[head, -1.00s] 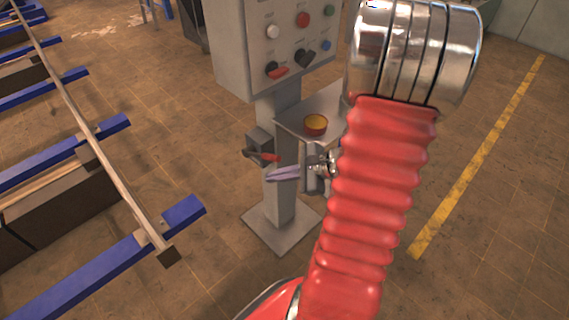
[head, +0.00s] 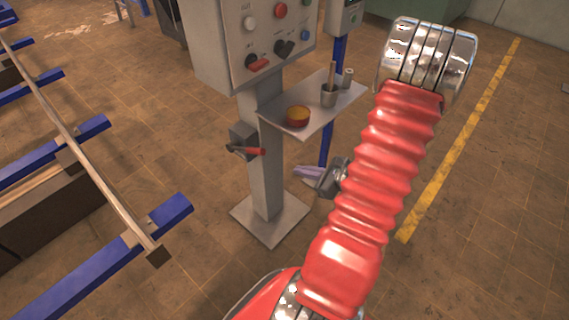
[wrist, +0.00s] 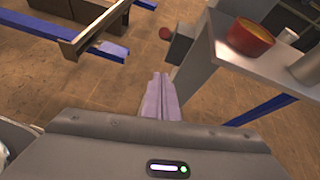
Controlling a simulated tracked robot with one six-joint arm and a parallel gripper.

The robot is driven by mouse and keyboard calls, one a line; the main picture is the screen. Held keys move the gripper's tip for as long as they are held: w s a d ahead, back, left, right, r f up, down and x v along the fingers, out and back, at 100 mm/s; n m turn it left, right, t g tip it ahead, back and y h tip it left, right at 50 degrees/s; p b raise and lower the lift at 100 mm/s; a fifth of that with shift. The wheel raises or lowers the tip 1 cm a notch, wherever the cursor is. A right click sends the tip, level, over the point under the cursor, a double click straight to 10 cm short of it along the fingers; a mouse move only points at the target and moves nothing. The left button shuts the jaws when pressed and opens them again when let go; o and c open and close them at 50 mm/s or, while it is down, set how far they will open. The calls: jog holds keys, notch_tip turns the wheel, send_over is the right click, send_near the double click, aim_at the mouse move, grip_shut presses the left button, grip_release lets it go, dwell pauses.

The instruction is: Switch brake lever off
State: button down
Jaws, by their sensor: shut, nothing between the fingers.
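The brake lever (head: 249,151) has a red handle and sits on a small grey box on the pedestal's post. In the head view its handle sticks out to the right, nearly level. In the wrist view its red end (wrist: 166,33) shows beyond the fingertips, beside the grey box. My gripper (head: 296,170) is shut and empty, right of the lever and a little lower in the head view, apart from it. Its pale purple fingers (wrist: 160,76) lie together in the wrist view. I cannot tell the lever's on or off marking.
A grey control panel (head: 262,35) with buttons and knobs tops the post. A side shelf (head: 318,118) holds a red-and-yellow round container (head: 298,116) and a grey cup (head: 328,97), close above my gripper. Blue rails (head: 160,222) stand at left. Floor between rails and pedestal is clear.

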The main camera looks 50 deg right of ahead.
jog(key=w+a+f, duration=0.1)
jog(key=w, duration=1)
jog(key=shift+a+f, duration=0.25)
jog(key=shift+a, duration=0.05)
jog(key=shift+w, duration=0.1)
